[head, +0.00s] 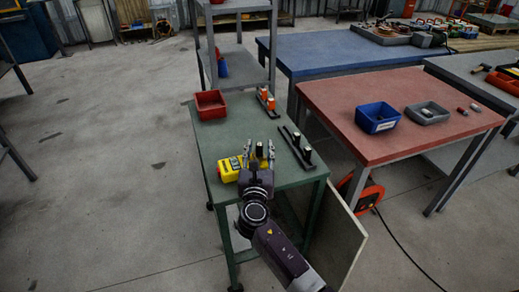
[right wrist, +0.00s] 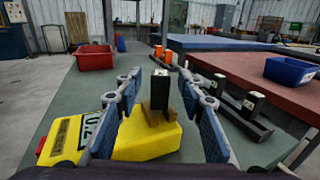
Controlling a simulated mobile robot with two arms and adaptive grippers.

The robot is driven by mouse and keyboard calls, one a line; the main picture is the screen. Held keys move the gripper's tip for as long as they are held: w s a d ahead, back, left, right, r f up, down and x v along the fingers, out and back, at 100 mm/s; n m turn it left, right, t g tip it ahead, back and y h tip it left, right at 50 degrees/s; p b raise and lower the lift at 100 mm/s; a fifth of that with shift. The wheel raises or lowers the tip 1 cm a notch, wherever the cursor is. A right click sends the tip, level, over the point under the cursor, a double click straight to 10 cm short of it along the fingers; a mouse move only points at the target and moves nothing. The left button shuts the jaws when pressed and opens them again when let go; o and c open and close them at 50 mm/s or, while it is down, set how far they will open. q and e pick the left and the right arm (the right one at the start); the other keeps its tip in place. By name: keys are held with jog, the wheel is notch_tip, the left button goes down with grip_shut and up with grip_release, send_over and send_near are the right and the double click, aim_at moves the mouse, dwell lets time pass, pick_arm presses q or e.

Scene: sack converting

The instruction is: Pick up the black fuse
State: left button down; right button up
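A black fuse (right wrist: 159,90) with a pale top stands upright in a brown cradle (right wrist: 150,128) on a yellow device (right wrist: 140,145) with a display. In the head view the yellow device (head: 229,170) sits on the green table (head: 212,145). My right gripper (right wrist: 160,88) is open, with one finger on each side of the fuse and visible gaps between. It also shows in the head view (head: 259,150) above the device. More black fuses (right wrist: 252,104) stand in a dark rack (right wrist: 237,120) to the right. My left gripper is not in view.
A red bin (head: 210,104) and a rack with orange fuses (head: 265,97) stand farther back on the green table. A red-topped table (head: 385,150) at right holds a blue bin (head: 377,117) and a grey tray (head: 427,113). The floor at left is clear.

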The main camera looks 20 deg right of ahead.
jog(key=shift+w, duration=0.15)
jog(key=c, duration=1)
jog(key=shift+r, duration=0.1)
